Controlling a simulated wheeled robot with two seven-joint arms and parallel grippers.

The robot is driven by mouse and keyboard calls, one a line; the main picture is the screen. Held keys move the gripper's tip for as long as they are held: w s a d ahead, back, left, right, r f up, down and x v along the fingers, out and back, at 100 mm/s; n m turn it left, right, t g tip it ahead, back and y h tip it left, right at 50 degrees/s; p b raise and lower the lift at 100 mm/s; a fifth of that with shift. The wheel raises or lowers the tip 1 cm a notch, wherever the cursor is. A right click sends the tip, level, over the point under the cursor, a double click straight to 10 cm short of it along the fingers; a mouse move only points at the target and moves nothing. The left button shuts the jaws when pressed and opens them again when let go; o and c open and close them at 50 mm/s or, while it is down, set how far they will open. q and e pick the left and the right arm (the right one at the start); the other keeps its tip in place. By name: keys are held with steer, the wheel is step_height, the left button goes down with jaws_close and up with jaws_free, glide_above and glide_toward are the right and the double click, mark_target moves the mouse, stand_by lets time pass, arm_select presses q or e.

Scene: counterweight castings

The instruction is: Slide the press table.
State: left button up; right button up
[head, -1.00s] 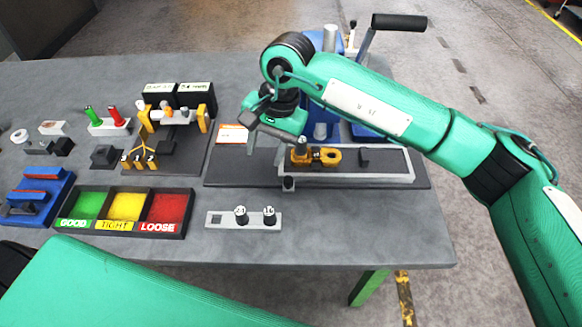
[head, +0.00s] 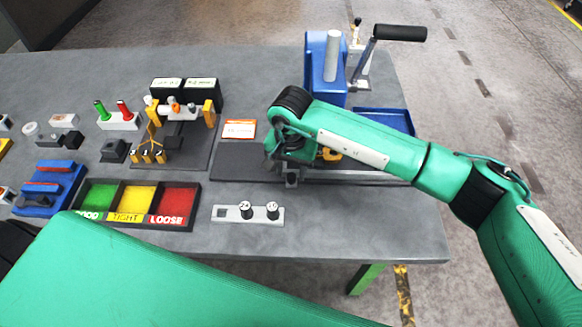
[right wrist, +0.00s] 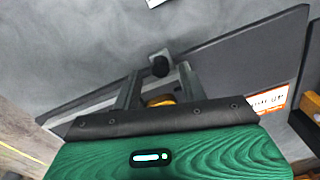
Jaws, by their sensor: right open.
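The press table (head: 358,178) is a pale grey slide on a dark base plate (head: 232,164) at the right of the bench. My right arm covers much of it. A small black knob (head: 291,181) stands at its near left end. A yellow casting (head: 330,154) on the table shows only in part. My right gripper (right wrist: 158,73) is open over the table's left end; in the right wrist view its two fingers stand on either side of the knob (right wrist: 160,66), without a visible grip. Part of the casting (right wrist: 160,100) shows between the fingers. My left gripper is out of view.
The blue press (head: 324,72) with its black-handled lever (head: 400,33) stands behind the table. A blue tray (head: 388,118) lies beside it. A strip with two black plugs (head: 248,214) and a GOOD/TIGHT/LOOSE bin (head: 137,202) lie in front and to the left.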

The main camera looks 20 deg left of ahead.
steer(key=shift+f, duration=0.95)
jaws_close()
steer(key=shift+w+d+f+b, duration=0.1)
steer(key=shift+w+d+b, duration=0.2)
steer(key=shift+d, duration=0.4)
steer(key=shift+w+d+r+b, duration=0.15)
steer(key=shift+d+b, duration=0.25)
steer(key=shift+d, duration=0.35)
steer(key=shift+w+d+f+b, duration=0.2)
steer(key=shift+d+b, duration=0.15)
steer(key=shift+d, duration=0.35)
steer(key=shift+w+d, duration=0.1)
steer(key=shift+d, duration=0.1)
steer(key=shift+a, duration=0.1)
